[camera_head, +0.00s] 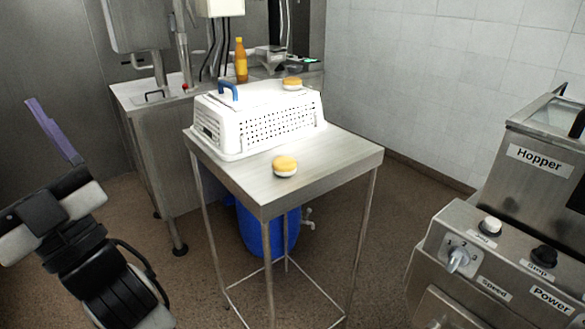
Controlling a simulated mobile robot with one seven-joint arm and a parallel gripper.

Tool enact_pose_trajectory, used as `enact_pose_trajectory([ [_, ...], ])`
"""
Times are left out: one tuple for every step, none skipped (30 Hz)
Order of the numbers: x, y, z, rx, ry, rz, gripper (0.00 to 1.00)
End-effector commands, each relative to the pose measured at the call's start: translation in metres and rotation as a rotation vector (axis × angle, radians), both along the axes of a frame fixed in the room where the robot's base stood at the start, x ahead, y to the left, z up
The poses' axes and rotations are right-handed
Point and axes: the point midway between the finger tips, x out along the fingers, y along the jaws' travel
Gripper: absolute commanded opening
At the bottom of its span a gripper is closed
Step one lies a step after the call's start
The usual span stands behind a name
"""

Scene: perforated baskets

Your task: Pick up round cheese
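A round cheese (285,166), golden on top with a pale side, lies on the bare front part of a steel table (335,158). A second similar round golden piece (292,83) sits on top of the white perforated basket (262,118). My arm is at the left edge. A long purple piece, apparently part of my gripper (54,130), points up and left, well away from the table and both round pieces. Its fingers cannot be told apart, so whether it is open or shut does not show.
A blue barrel (268,230) stands under the table. A steel counter (165,130) with an orange bottle (241,62) is behind. A hopper machine (510,240) stands at right, with floor between.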

Motion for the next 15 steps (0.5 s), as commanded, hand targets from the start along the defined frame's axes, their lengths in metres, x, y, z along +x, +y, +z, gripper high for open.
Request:
enact_pose_trajectory([
  [0.041, -0.012, -0.005, -0.061, 0.077, -0.074, 0.78],
  [0.064, -0.02, -0.011, -0.098, 0.126, -0.111, 0.78],
  [0.093, -0.034, -0.021, -0.147, 0.195, -0.162, 0.78],
  [0.115, -0.046, -0.029, -0.186, 0.25, -0.199, 0.78],
  [0.136, -0.06, -0.038, -0.223, 0.307, -0.232, 0.78],
  [0.162, -0.081, -0.052, -0.272, 0.384, -0.276, 0.78],
  [0.179, -0.098, -0.063, -0.306, 0.442, -0.308, 0.78],
  [0.195, -0.117, -0.074, -0.34, 0.502, -0.334, 0.78],
  [0.213, -0.144, -0.09, -0.384, 0.581, -0.371, 0.78],
  [0.223, -0.164, -0.102, -0.413, 0.639, -0.393, 0.78],
  [0.232, -0.184, -0.114, -0.442, 0.696, -0.411, 0.78],
  [0.239, -0.211, -0.13, -0.477, 0.769, -0.431, 0.78],
  [0.243, -0.23, -0.141, -0.5, 0.821, -0.442, 0.78],
  [0.245, -0.248, -0.151, -0.521, 0.868, -0.451, 0.78],
  [0.245, -0.27, -0.164, -0.548, 0.925, -0.46, 0.78],
])
